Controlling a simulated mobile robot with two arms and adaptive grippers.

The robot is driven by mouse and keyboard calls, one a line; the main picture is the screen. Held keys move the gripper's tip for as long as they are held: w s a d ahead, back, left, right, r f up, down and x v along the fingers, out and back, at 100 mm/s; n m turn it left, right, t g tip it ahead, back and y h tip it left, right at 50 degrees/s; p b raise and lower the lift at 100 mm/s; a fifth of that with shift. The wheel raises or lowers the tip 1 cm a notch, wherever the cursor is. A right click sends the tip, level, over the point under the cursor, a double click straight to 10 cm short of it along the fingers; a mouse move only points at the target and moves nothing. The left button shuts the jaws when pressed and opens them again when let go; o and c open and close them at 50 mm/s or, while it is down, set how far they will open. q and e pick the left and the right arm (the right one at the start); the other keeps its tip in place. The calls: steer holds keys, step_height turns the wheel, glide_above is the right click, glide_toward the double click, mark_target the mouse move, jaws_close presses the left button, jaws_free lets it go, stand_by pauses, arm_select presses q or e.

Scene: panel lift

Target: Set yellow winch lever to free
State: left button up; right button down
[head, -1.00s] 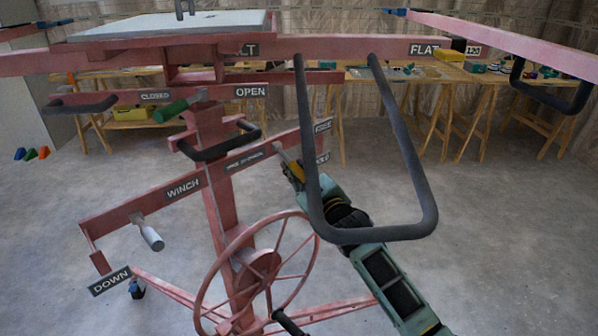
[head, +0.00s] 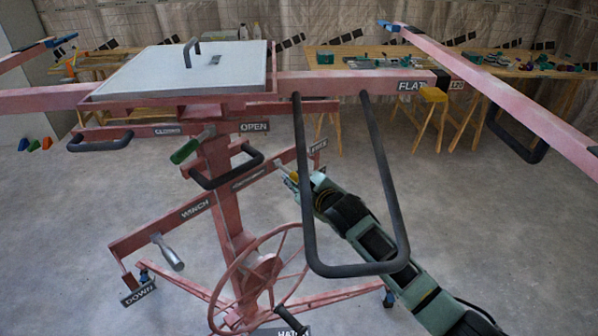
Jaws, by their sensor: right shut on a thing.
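The pink panel lift has a WINCH bar (head: 150,232) sloping up to the right. The yellow winch lever (head: 292,177) is at this bar's upper right end; its grey shaft shows and its yellow grip is mostly covered by my right gripper. My right gripper (head: 298,181) comes in from the lower right and is shut on the yellow grip. A small label (head: 317,146) sits just above the lever; its text is too small to read surely. My left gripper is not in view.
A dark U-shaped handle (head: 395,220) hangs in front of my right arm. A pink handwheel (head: 260,270) is below the lever. A green-handled lever (head: 186,150) and a grey-handled lever (head: 170,255) are to the left. Workbenches stand behind; the floor at right is clear.

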steer(key=shift+w+r, duration=0.1)
steer(key=shift+r, duration=0.2)
